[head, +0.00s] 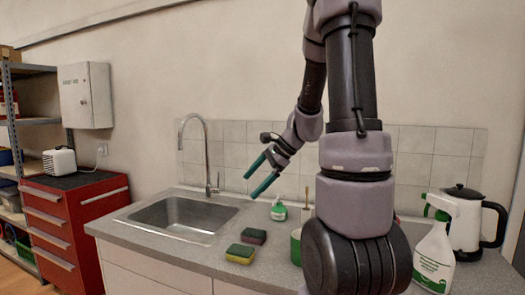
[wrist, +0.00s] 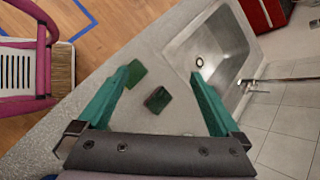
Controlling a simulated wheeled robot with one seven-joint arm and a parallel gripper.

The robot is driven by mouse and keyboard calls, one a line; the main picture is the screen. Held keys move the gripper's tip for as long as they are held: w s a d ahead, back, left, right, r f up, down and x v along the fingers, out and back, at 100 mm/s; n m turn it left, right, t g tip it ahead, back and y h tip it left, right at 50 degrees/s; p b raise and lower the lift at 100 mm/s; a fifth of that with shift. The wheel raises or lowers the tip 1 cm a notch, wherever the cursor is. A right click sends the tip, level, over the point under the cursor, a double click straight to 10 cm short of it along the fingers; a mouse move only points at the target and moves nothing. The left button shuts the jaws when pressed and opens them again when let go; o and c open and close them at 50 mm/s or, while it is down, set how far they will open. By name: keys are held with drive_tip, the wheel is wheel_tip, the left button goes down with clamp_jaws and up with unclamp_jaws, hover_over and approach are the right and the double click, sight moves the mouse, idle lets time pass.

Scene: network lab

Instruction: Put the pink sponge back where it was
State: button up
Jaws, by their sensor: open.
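The pink sponge (head: 253,236), with a dark top, lies flat on the grey counter (head: 205,257) just right of the sink. In the wrist view it appears to be the darker sponge (wrist: 157,99). A yellow sponge with a green top (head: 240,253) lies just in front of it, nearer the counter's front edge; it also shows in the wrist view (wrist: 137,75). My gripper (head: 250,186) is open and empty, raised well above the counter near the sink's right side. In the wrist view both sponges show between the teal fingers (wrist: 165,69), below them.
The steel sink (head: 180,214) with its tall faucet (head: 207,150) is to the left. A small green-labelled bottle (head: 279,211) stands behind the sponges. A green container (head: 296,247), a spray bottle (head: 434,258) and a kettle (head: 467,222) stand to the right. My arm hides part of the counter.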

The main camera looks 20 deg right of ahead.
drive_tip(key=s+a+r+n+t+h, duration=0.1)
drive_tip(key=s+a+r+n+h, duration=0.1)
drive_tip(key=s+r+n, duration=0.4)
drive_tip(key=s+a+r+n+t+h, duration=0.1)
drive_tip(key=s+a+r+n+h, duration=0.1)
drive_tip(key=s+r+n, duration=0.5)
drive_tip(key=s+a+r, duration=0.1)
drive_tip(key=s, duration=0.3)
drive_tip(key=shift+n+h, duration=0.3)
drive_tip(key=shift+h, duration=0.1)
